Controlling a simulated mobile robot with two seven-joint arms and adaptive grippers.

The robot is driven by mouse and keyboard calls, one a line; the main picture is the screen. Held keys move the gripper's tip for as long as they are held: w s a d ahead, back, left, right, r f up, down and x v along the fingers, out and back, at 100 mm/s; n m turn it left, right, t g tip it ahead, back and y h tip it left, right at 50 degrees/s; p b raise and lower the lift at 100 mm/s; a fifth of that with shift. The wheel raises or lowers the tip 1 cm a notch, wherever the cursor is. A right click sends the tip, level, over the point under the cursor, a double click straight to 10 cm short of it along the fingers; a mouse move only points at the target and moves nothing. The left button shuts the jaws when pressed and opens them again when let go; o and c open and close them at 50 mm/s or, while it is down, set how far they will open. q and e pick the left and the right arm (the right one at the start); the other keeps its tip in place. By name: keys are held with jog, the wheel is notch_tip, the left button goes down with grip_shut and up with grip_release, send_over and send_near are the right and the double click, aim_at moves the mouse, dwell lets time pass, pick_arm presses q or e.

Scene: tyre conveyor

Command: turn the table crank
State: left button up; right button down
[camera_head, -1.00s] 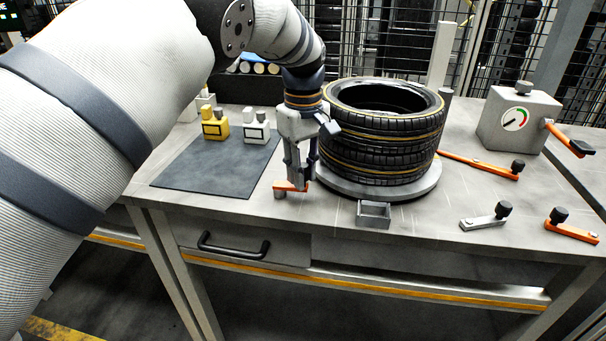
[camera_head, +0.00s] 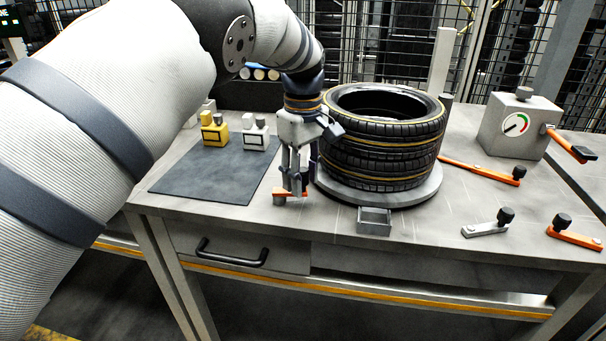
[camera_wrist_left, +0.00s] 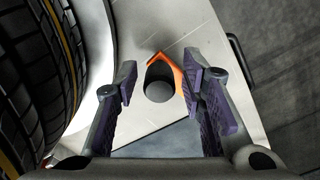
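The table crank has an orange arm (camera_head: 281,194) and stands at the table's front, left of the round turntable (camera_head: 420,194) with its tyre stack (camera_head: 385,140). My left gripper (camera_head: 294,188) points down over the crank and hides much of it. In the left wrist view the crank's dark round knob (camera_wrist_left: 160,82) and orange arm (camera_wrist_left: 177,70) lie between my two fingers (camera_wrist_left: 165,95). The fingers are apart, with clear gaps on both sides of the knob. My right gripper is in neither view.
A dark mat (camera_head: 215,175) with yellow (camera_head: 214,130) and white (camera_head: 256,132) blocks is at left. A small grey tray (camera_head: 374,222) is at the front edge. Loose handles (camera_head: 487,224) lie at right, near a gauge box (camera_head: 520,125). A drawer handle (camera_head: 232,254) is below.

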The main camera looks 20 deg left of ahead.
pick_arm(q)
notch_tip(320, 180, up, 12)
dwell(0.6)
